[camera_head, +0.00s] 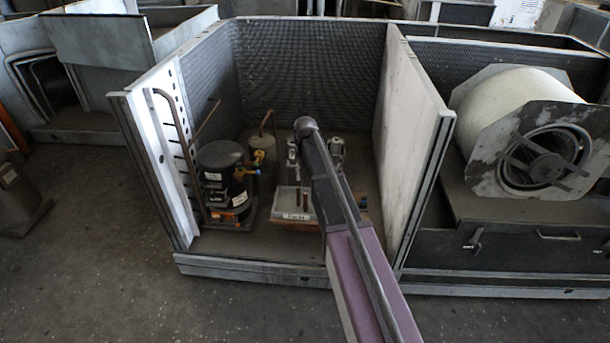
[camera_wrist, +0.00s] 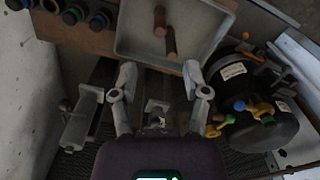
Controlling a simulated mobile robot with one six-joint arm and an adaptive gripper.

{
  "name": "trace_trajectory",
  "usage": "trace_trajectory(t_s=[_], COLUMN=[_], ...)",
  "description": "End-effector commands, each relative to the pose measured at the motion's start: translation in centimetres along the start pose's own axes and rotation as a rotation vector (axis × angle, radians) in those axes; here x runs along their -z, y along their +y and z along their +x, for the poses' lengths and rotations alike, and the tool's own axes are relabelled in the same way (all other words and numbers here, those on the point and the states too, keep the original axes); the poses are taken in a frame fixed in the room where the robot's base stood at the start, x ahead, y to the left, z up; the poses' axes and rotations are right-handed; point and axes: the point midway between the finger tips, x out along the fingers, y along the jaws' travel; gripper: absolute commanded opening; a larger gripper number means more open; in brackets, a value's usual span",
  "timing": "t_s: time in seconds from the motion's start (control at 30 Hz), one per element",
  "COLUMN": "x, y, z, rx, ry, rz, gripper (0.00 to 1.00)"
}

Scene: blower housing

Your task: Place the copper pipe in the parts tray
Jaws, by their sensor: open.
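The parts tray (camera_wrist: 207,12) is a pale, square, shallow tray at the top of the wrist view. It also shows in the head view (camera_head: 292,216), with a label on its front. Two short copper-brown pipe pieces show within its outline, one nearer (camera_wrist: 171,43) and one farther (camera_wrist: 160,20). I cannot tell which is the copper pipe of the task, or whether either touches the tray floor. My gripper (camera_wrist: 159,72) is open and empty, its fingertips near the tray's near edge.
A black compressor (camera_wrist: 252,105) with coloured valves stands beside the tray. A brown rack (camera_wrist: 62,28) holds several ringed parts. The housing's white right wall (camera_head: 410,130) rises close to my arm.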

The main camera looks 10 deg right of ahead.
Motion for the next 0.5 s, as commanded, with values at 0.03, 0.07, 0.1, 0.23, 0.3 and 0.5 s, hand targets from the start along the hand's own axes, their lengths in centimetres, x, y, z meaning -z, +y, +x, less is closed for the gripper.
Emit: trace_trajectory(t_s=[0.03, 0.07, 0.1, 0.23, 0.3, 0.5], x=[0.0, 0.0, 0.0, -0.6, -1.6, -7.4], y=[0.0, 0.0, 0.0, -0.1, -0.3, -1.4], z=[0.0, 0.0, 0.0, 0.0, 0.0, 0.0], rx=[0.000, 0.000, 0.000, 0.000, 0.000, 0.000], ry=[0.000, 0.000, 0.000, 0.000, 0.000, 0.000], rz=[0.000, 0.000, 0.000, 0.001, 0.003, 0.018], gripper=[0.60, 0.60, 0.60, 0.60, 0.60, 0.60])
